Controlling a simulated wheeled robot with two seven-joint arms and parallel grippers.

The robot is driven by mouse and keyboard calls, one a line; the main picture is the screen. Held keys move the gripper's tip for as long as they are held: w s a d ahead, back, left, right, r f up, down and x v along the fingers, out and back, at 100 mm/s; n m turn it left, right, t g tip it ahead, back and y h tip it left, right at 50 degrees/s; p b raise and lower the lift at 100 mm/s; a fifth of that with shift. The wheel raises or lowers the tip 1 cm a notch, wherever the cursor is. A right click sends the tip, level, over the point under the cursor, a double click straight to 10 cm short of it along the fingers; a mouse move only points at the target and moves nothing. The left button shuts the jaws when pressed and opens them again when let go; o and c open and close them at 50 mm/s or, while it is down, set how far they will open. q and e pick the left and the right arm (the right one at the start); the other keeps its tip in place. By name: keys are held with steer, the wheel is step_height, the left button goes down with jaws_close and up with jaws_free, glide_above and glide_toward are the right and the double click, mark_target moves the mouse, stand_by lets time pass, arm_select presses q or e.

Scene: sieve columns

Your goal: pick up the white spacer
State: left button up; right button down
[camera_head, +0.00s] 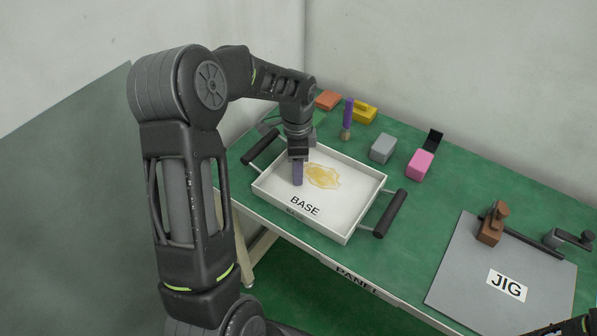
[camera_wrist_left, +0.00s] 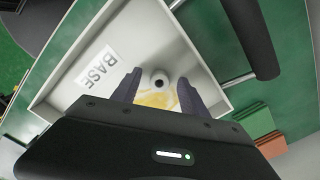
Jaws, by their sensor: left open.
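The white spacer (camera_wrist_left: 159,82) shows in the left wrist view as a small white ring with a dark hole. It is in the white tray labelled BASE (camera_head: 366,208), beside a yellow patch (camera_head: 322,176). My left gripper (camera_head: 298,182) points down over the tray, its purple fingers apart. In the left wrist view the spacer appears between the open fingers (camera_wrist_left: 158,88), with gaps on both sides. I cannot tell the height of the fingertips above the tray floor. In the head view I cannot make out the spacer; my gripper seems to hide it. My right gripper is not in view.
The tray has raised walls and black handles (camera_head: 390,213). Behind it stand an orange block (camera_head: 328,100), a purple-handled brush (camera_head: 347,118), a yellow block (camera_head: 363,114), a grey block (camera_head: 383,149) and a pink block (camera_head: 420,164). A grey JIG board (camera_head: 465,268) lies right.

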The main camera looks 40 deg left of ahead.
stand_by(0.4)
arm_select(q)
jaws_close()
stand_by(0.4)
